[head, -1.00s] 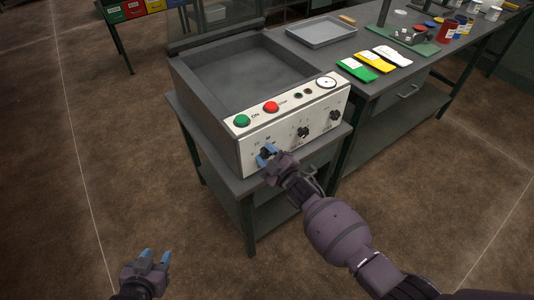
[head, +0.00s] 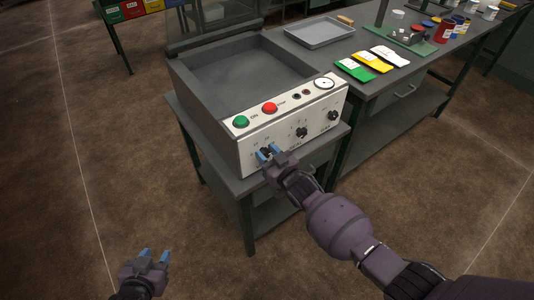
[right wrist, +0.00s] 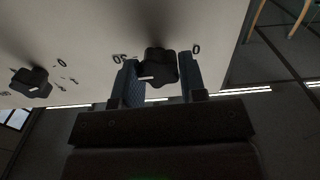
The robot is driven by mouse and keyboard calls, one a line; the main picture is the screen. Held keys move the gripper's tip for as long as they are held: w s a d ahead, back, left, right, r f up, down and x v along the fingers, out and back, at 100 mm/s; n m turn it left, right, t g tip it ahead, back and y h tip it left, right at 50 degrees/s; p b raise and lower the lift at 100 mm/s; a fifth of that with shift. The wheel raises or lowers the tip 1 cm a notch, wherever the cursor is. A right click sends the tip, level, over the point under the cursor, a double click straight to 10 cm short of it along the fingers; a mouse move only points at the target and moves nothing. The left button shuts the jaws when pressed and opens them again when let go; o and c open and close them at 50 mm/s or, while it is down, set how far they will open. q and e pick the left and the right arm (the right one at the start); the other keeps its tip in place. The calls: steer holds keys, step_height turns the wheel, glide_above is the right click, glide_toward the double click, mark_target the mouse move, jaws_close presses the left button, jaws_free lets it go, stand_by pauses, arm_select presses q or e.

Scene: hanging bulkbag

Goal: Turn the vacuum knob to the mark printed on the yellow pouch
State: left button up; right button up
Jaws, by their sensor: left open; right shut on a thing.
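The machine's white front panel (head: 293,122) has three black knobs in a row. My right gripper (head: 269,152) is at the leftmost knob. In the right wrist view, its blue fingers (right wrist: 159,82) are shut on either side of that knob (right wrist: 159,66), which has a white pointer line and printed numbers around it. The label under this knob is hidden. The middle knob (head: 302,132) and right knob (head: 333,115) are free. The yellow pouch (head: 371,62) lies on the bench between a green and a white pouch; its mark is too small to read. My left gripper (head: 153,256) is open and empty, low at the left.
Above the knobs are a green button (head: 241,121), a red button (head: 269,107) and a round gauge (head: 324,83). A grey tray (head: 320,32) and a green board with jars stand on the bench (head: 420,68). The floor at the left is clear.

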steer(key=shift+m, duration=0.3)
steer(key=o, duration=0.9)
steer(key=p+v, duration=0.1)
steer(key=v, duration=1)
steer(key=shift+w+f, duration=0.1)
